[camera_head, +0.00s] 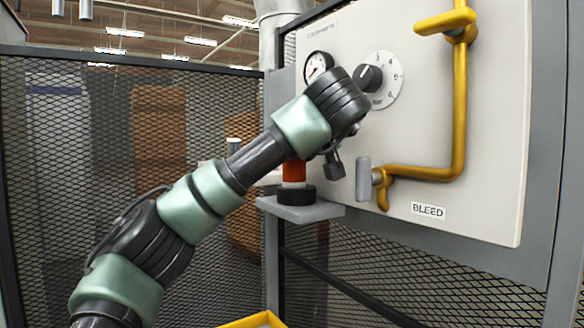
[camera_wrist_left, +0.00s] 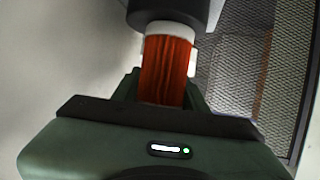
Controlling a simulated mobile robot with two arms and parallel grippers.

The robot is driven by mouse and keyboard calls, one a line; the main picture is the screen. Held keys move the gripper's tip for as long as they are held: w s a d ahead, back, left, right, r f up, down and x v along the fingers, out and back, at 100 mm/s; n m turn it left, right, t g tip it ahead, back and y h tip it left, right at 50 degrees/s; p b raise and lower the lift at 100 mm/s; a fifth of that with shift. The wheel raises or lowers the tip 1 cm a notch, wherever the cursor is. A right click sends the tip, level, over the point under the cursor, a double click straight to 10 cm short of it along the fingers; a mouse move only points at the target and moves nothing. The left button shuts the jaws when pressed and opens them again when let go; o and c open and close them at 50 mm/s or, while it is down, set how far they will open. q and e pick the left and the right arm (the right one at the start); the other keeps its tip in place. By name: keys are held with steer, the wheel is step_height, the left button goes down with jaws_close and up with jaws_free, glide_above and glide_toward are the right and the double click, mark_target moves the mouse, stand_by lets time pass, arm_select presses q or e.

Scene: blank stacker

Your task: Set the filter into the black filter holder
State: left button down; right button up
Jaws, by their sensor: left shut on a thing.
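The filter is an orange-red pleated cylinder (camera_head: 294,171) with a white end, upright at the panel's left edge. Its white end meets the top of the black filter holder (camera_head: 297,195), a short round cup on a grey shelf. How deep it sits in the holder I cannot tell. In the left wrist view the filter (camera_wrist_left: 166,70) is between the fingers of my left gripper (camera_wrist_left: 166,92), which is shut on it; the black holder (camera_wrist_left: 168,12) is at the top, against the white end. In the head view my arm hides most of this gripper. My right gripper is not in view.
The grey shelf (camera_head: 318,212) juts out from the panel frame. The light panel (camera_head: 440,120) carries a gauge (camera_head: 318,66), a dial (camera_head: 381,80), a yellow pipe with handles (camera_head: 459,110) and a BLEED label (camera_head: 428,210). Mesh fencing (camera_head: 60,200) stands left; a yellow edge shows at the bottom (camera_head: 262,320).

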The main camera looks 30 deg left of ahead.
mark_target(293, 172)
arm_select(q)
steer(key=shift+f, duration=0.8)
steer(key=shift+w+d+f+p, duration=0.1)
steer(key=shift+w+f+p, duration=0.1)
steer(key=shift+p, duration=0.35)
steer(key=shift+w+f, duration=0.1)
steer(key=shift+f, duration=0.25)
steer(key=c, duration=1.1)
jaws_free()
steer(key=shift+f, duration=0.15)
steer(key=shift+o, duration=0.2)
